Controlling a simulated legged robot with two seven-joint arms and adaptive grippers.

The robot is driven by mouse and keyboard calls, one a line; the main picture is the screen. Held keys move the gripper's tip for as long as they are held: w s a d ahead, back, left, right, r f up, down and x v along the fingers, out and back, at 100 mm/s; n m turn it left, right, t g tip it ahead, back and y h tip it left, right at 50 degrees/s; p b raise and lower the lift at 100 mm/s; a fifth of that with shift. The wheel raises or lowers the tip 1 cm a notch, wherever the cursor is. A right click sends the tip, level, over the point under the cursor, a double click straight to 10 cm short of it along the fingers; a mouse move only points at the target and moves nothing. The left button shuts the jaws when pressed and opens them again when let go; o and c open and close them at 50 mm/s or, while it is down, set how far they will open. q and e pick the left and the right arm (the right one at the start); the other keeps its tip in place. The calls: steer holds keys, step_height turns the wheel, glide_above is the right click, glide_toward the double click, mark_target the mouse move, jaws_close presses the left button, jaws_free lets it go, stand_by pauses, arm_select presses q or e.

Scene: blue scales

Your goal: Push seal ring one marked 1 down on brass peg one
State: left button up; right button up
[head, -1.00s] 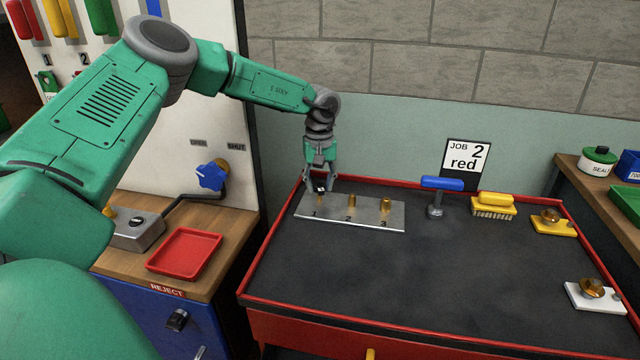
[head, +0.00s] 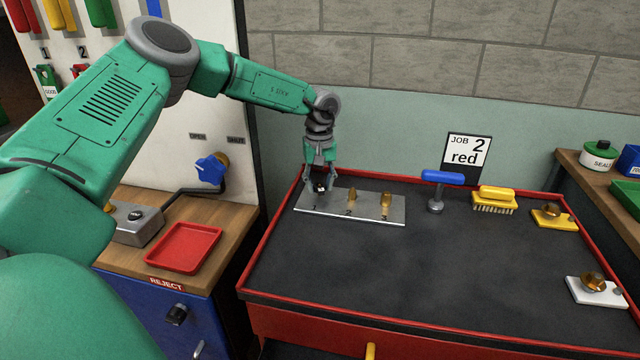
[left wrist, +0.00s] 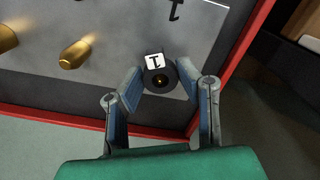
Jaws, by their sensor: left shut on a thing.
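Seal ring one (left wrist: 152,86) is a black ring with a white tag marked 1, between the fingers of my left gripper (left wrist: 158,92). The gripper is shut on it. In the head view my left gripper (head: 320,187) is low over the left end of the grey peg plate (head: 335,208). The fingers and ring hide most of peg one there. My right gripper is not in view.
Brass peg two (head: 351,196) and brass peg three (head: 386,200) stand bare to the right on the plate. A blue-handled tool (head: 442,183) and a yellow brush (head: 494,199) stand farther right. The red tray rim (head: 275,225) runs close by. The front bench is clear.

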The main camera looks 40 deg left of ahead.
arm_select(q)
steer(key=shift+f+b, duration=0.3)
steer(key=shift+f, duration=0.45)
steer(key=o, duration=0.9)
step_height(320, 180, up, 12)
steer(key=shift+w+a+f, duration=0.1)
